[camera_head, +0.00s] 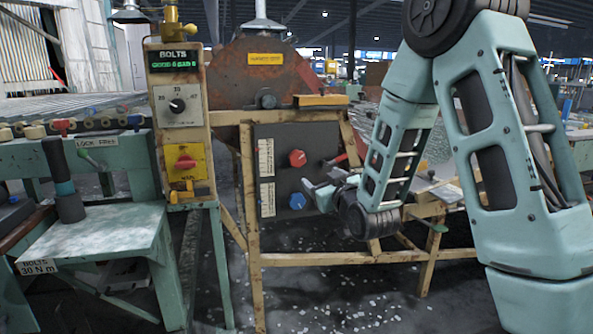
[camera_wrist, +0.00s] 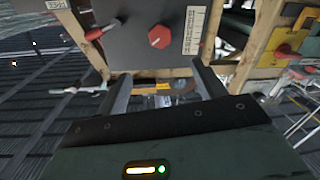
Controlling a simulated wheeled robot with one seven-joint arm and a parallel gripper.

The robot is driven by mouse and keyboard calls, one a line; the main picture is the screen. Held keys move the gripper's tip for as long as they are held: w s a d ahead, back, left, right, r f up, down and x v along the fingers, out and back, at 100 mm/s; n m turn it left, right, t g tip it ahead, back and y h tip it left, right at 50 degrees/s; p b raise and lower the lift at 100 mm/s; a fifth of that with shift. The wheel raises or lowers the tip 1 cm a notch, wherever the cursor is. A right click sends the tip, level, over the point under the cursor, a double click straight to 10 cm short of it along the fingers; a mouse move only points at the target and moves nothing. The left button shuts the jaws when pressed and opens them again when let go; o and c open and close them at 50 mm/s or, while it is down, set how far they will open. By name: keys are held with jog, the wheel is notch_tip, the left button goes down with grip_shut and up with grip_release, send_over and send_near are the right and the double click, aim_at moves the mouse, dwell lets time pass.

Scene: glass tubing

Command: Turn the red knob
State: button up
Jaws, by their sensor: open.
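The red knob (camera_head: 297,158) is on a dark upright panel (camera_head: 285,135) in a wooden frame, above a blue knob (camera_head: 297,201). In the wrist view, which is turned over, the red knob (camera_wrist: 160,36) shows as a hexagon between and beyond my finger ends. My gripper (camera_head: 311,188) is in front of the panel, to the lower right of the red knob and close to the blue one. In the wrist view my gripper (camera_wrist: 163,82) has its two fingers apart with nothing held between them. It does not touch the red knob.
A red-handled lever (camera_head: 335,160) sticks out to the right of the panel. A control post (camera_head: 180,65) at left carries another red knob (camera_head: 186,162) on a yellow plate. A green bench (camera_head: 105,240) stands at front left. Wooden framing (camera_head: 345,257) runs below the panel.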

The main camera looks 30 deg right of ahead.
aim_at(298, 159)
jog(key=w+d, duration=0.1)
jog(key=w, duration=0.4)
jog(key=w+d+b, duration=0.1)
jog(key=w, duration=0.5)
jog(key=w+d, duration=0.1)
jog(key=w, duration=0.5)
jog(key=shift+d+b, duration=0.1)
jog(key=shift+b, duration=0.2)
jog(key=c, duration=1)
